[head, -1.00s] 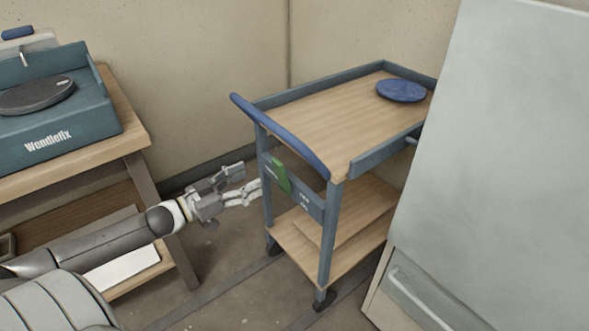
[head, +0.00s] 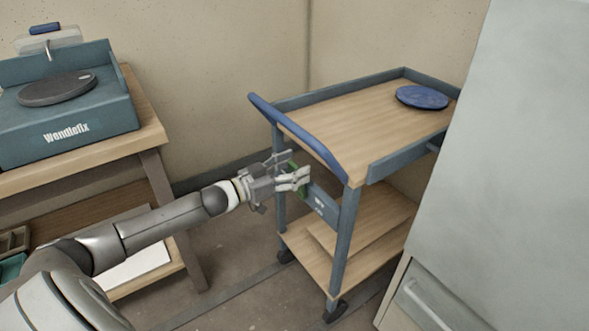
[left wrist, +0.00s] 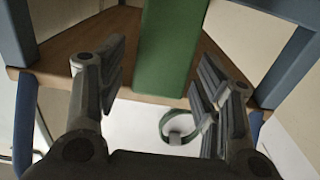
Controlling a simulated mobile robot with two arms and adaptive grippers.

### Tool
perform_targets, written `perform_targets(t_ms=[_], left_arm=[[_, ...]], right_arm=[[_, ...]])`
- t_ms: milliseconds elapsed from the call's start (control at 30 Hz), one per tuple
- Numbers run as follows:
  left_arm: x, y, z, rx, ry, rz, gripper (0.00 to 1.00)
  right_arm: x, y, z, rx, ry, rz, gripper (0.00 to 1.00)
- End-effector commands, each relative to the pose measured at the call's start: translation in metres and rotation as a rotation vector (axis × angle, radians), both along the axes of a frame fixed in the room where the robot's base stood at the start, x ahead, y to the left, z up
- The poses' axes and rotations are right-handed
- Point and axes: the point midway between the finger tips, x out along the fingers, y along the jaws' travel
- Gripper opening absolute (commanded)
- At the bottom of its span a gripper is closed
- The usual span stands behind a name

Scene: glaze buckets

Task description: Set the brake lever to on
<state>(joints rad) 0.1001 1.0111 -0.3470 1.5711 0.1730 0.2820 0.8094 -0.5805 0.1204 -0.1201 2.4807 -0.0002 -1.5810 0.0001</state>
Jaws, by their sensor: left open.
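The cart (head: 345,225) has a blue handle and a blue-grey panel (head: 324,204) on its near end. The green brake lever (head: 299,190) is on that panel, partly hidden behind my left gripper (head: 291,168). In the left wrist view the green lever (left wrist: 170,50) stands between the two open fingers of my left gripper (left wrist: 165,95). The fingers are apart from it on both sides. My right gripper is in neither view.
A blue disc (head: 421,97) lies on the cart's top. To the left is a bench (head: 150,135) with a blue Wendlefix wheel unit (head: 75,125). A large pale cabinet (head: 500,170) stands close on the cart's right. Floor is free between bench and cart.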

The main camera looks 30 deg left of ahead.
Motion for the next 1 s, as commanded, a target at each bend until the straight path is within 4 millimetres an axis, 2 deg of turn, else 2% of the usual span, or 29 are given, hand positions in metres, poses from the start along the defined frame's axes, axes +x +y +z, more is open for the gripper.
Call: perform_targets(t_ms=[400, 867, 900, 1000], left_arm=[[0.0052, -0.0025, 0.0003, 0.000, 0.000, -0.001, 0.61], [0.0049, -0.0025, 0.0002, 0.000, 0.000, -0.001, 0.03], [0.0049, -0.0025, 0.0002, 0.000, 0.000, -0.001, 0.00], [0.0048, -0.0024, 0.0001, 0.000, -0.001, -0.001, 0.00]], right_arm=[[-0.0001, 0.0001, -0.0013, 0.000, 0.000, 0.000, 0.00], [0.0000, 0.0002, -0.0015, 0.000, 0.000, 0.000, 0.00], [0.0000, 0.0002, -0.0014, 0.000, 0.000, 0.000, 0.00], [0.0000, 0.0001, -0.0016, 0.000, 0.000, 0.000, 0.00]])
